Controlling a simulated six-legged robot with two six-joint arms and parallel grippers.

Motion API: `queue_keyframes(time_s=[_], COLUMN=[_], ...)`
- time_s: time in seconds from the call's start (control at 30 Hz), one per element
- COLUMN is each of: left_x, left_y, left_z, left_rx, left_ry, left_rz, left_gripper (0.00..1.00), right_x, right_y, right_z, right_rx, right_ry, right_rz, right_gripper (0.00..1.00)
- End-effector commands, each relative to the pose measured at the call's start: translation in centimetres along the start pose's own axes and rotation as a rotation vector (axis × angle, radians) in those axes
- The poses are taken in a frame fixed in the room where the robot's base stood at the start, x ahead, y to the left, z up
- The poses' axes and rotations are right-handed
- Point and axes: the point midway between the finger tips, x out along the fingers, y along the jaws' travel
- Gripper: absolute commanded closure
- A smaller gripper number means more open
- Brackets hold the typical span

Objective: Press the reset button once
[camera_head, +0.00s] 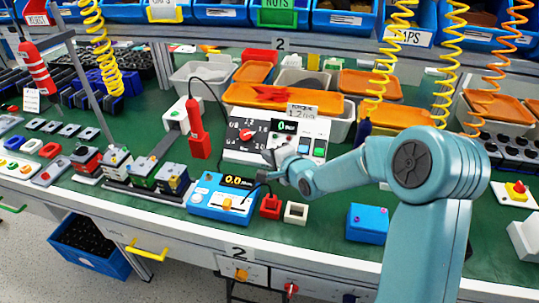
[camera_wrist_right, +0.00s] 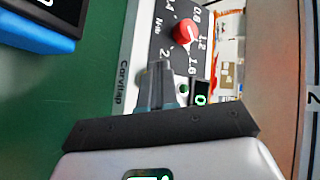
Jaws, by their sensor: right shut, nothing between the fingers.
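The white torque tester (camera_head: 245,153) stands mid-bench, with a black scale panel, a red rotary knob (camera_head: 247,134) and a small green-digit display (camera_head: 286,127). Coloured buttons sit on its right part, including a green button (camera_head: 319,152); I cannot read which is the reset button. My right gripper (camera_head: 268,157) is shut and empty, over the tester's lower front edge. My left gripper is not in view.
A blue meter (camera_head: 222,198) stands in front-left of the tester. A red holder (camera_head: 270,206) and a white square block (camera_head: 296,212) sit near the front edge. Orange-lidded bins (camera_head: 370,85) are behind.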

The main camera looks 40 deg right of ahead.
Motion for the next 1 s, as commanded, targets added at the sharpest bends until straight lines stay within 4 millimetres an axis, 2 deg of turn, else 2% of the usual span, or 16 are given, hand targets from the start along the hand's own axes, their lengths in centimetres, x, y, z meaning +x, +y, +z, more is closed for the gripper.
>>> queue_keyframes(time_s=[0.43,1.0], left_x=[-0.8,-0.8], left_y=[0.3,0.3], left_z=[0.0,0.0], left_rx=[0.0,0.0], left_ry=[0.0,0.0], left_rz=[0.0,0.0], left_gripper=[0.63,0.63], right_x=[-3.0,-3.3], right_y=[-2.3,-2.4], right_z=[2.2,2.4], right_rx=[0.0,0.0], right_ry=[-0.001,-0.001], right_rz=[-0.001,0.0], right_gripper=[1.0,1.0])
